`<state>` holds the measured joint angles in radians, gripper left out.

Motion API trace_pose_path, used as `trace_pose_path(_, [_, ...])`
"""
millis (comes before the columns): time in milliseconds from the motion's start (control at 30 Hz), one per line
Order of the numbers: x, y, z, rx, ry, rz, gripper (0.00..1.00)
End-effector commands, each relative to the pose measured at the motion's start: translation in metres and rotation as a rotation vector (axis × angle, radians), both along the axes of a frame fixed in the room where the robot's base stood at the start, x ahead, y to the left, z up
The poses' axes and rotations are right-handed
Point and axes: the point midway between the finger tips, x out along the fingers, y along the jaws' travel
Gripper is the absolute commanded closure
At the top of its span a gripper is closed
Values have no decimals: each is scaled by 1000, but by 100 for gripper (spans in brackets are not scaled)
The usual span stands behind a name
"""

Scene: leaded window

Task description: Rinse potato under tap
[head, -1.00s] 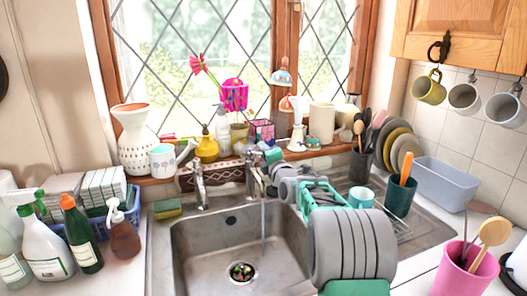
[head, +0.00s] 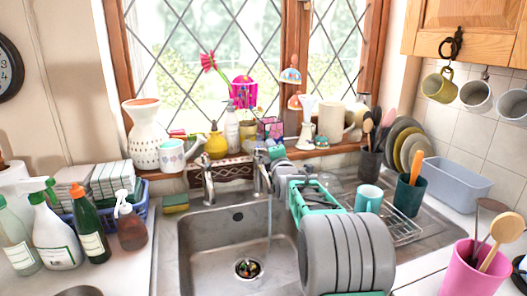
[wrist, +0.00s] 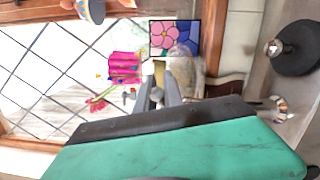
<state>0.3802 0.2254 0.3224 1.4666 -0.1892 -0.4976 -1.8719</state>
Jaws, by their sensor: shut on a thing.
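My gripper (head: 264,158) is at the top of the right-hand tap (head: 258,184), behind the sink (head: 215,258). In the wrist view its grey fingers (wrist: 158,95) are close together on a small grey part, which looks like the tap's handle. A thin stream of water (head: 269,220) falls from this tap into the sink. I cannot make out a potato in either view. Small green and brown bits lie in the drain (head: 248,268).
My arm stretches over the sink's right side and hides part of it. A second tap (head: 208,185) stands to the left. The sill behind is crowded with a white vase (head: 143,138), a yellow bottle (head: 216,146) and pots. A turquoise mug (head: 368,198) stands on the rack.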

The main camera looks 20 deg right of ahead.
Motion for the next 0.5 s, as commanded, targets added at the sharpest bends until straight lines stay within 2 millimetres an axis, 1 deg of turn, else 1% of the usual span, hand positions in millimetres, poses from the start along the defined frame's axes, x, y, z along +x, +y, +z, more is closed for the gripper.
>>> trace_pose_path(100, [0,0,0,1,2,1,100])
trace_pose_path(133, [0,0,0,1,2,1,87])
trace_pose_path(367, [0,0,0,1,1,1,69])
trace_pose_path(400, [0,1,0,1,1,2,67])
trace_pose_path(500, [0,2,0,1,1,3,67])
